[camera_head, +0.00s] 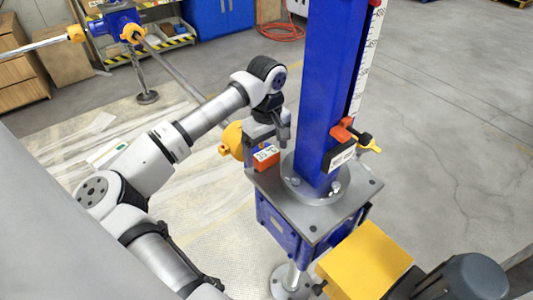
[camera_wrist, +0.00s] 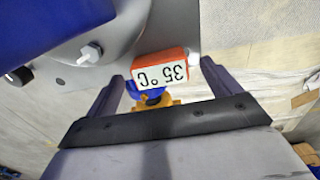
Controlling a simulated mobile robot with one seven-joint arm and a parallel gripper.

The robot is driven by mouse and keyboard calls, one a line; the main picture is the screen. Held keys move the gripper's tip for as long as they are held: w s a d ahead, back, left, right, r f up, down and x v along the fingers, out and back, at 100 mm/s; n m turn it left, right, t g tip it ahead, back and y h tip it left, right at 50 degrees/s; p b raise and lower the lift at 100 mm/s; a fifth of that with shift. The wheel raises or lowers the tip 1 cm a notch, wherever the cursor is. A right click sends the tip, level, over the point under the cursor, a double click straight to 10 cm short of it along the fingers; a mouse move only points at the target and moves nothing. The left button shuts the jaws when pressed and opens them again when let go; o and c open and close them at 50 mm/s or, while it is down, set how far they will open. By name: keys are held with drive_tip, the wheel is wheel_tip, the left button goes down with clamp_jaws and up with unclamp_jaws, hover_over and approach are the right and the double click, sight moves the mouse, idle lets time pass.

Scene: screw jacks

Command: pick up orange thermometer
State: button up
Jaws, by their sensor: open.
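The orange thermometer (camera_head: 266,158) is a small box on the corner of the grey top plate of a blue screw jack. In the wrist view the thermometer (camera_wrist: 160,68) shows a white face reading "35 °C" upside down. My gripper (camera_head: 282,132) is close above and beside it, pointing down. In the wrist view the open fingers of my gripper (camera_wrist: 161,72) lie to either side of the thermometer, with gaps on both sides. I cannot tell whether the fingertips reach down to its height.
A tall blue column (camera_head: 332,95) rises from the grey plate (camera_head: 312,222) just right of my gripper, with a red clamp (camera_head: 343,132) on it. A yellow box (camera_head: 364,262) and dark motor stand in front. A yellow coupling (camera_head: 231,140) and shaft are on the left.

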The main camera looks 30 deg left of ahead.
drive_tip(key=shift+f, duration=0.95)
drive_tip(key=shift+c, duration=0.3)
drive_tip(key=c, duration=1.2)
drive_tip(key=shift+r, duration=0.15)
